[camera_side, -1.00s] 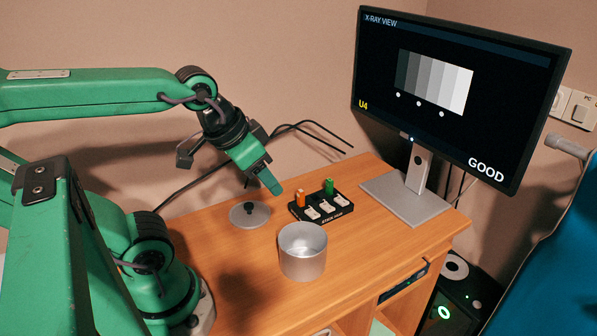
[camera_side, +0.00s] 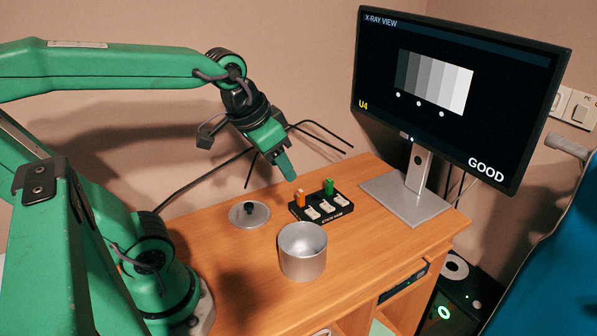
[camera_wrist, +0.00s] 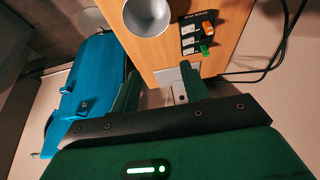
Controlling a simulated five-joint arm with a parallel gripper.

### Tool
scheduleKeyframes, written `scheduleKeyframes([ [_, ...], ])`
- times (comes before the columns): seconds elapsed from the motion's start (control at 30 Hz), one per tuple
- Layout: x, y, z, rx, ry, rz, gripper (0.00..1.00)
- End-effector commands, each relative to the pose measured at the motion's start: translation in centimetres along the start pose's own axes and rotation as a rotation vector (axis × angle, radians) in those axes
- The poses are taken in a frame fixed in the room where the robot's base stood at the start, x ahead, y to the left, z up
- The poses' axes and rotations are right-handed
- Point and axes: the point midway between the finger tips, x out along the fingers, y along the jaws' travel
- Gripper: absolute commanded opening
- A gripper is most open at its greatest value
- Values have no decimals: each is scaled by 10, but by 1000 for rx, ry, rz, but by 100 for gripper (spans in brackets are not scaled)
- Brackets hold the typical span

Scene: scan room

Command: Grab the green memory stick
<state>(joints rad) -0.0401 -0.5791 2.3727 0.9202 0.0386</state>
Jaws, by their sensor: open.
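The green memory stick (camera_side: 329,187) stands upright in the back right of a black holder (camera_side: 335,219) on the wooden desk. It also shows in the wrist view (camera_wrist: 205,51), beyond my fingers. My gripper (camera_side: 288,168) is above and to the left of the holder in the side view, apart from the stick. In the wrist view my gripper (camera_wrist: 160,88) has its two green fingers spread, with nothing held between them. An orange stick (camera_side: 300,195) stands in the same holder, to the left of the green one.
A metal cup (camera_side: 302,252) stands in front of the holder, and a round metal lid (camera_side: 249,215) lies to its left. A monitor (camera_side: 455,90) on a stand (camera_side: 405,200) is to the right. Black cables (camera_side: 205,180) run behind the desk. A blue chair (camera_side: 545,270) is at the right.

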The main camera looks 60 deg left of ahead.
Motion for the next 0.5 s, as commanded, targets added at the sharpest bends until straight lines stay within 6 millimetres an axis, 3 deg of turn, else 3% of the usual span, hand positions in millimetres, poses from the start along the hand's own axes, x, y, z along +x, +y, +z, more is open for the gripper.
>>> scheduleKeyframes([
  [0.5, 44, -36, -81, -1, -151, -20, 45],
])
